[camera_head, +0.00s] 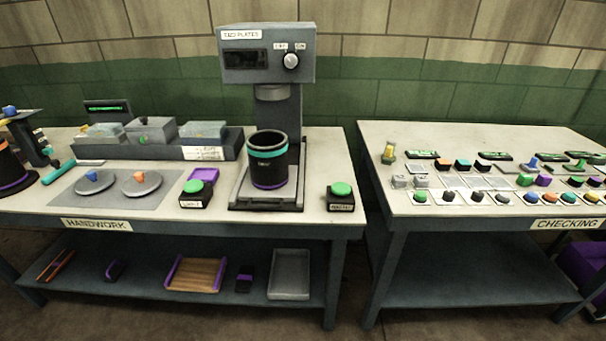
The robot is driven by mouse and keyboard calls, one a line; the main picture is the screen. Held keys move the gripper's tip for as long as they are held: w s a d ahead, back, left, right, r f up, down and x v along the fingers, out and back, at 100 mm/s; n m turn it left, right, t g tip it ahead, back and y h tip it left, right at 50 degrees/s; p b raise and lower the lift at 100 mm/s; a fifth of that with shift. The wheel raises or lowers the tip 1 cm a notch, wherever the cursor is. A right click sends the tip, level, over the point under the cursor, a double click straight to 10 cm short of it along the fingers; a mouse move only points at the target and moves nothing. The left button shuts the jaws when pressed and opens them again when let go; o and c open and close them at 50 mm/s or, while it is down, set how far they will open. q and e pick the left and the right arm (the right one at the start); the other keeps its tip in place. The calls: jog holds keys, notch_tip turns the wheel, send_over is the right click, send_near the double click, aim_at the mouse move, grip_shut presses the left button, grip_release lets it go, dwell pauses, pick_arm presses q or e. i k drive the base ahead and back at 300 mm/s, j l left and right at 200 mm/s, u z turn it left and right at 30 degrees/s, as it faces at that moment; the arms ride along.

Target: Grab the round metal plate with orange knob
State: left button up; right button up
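The round metal plate with the orange knob (142,185) lies flat on a grey mat (119,203) on the left workbench. A similar round metal plate with a blue knob (93,184) lies just left of it on the same mat, a small gap apart. Both knobs point up. Neither of my grippers is in view, and nothing touches the plate.
A green button box (196,194) and a purple block stand right of the mat. A press machine (266,55) holds a black cup (268,166). Bins (150,131) stand behind. A checking table (480,212) stands at right, beyond a gap.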

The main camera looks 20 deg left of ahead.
aim_at(141, 183)
jog(key=u, duration=1.85)
